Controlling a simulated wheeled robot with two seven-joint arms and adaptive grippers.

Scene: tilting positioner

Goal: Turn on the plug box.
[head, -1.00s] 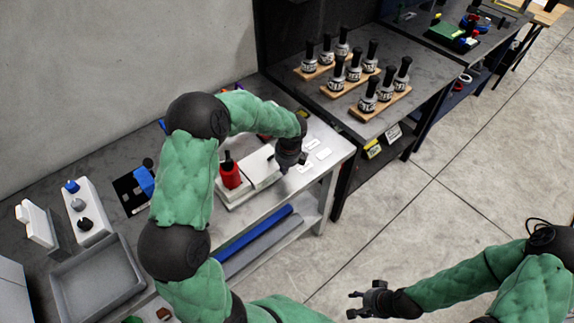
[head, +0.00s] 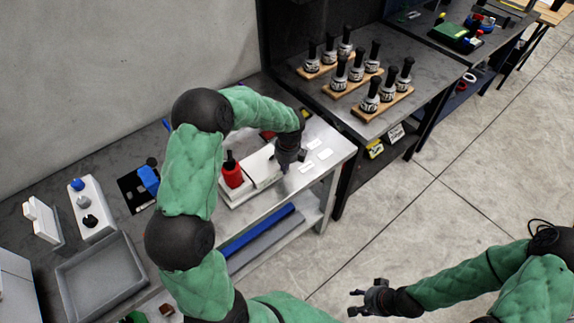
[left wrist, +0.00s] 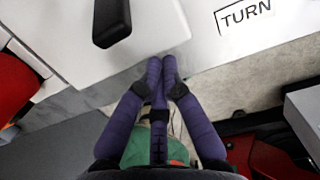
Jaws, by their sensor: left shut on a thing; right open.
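A white box (head: 267,172) with a red part (head: 232,173) lies on the metal table; I take it for the plug box. In the left wrist view a white box surface (left wrist: 60,35) carries a black lever-like part (left wrist: 112,22). My left gripper (head: 290,160) is low at the right end of the box. Its purple fingers (left wrist: 168,62) are closed together by the box's edge, beside the lever rather than around it. What is between the fingertips cannot be made out. My right gripper (head: 357,300) is open and empty over the floor.
White labels (head: 313,160) lie on the table right of the box; one reads "TURN" (left wrist: 243,14). A knob panel (head: 86,208) and a grey tray (head: 100,275) are at the left. Bottles on wooden racks (head: 372,110) stand on the bench behind. The floor at right is clear.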

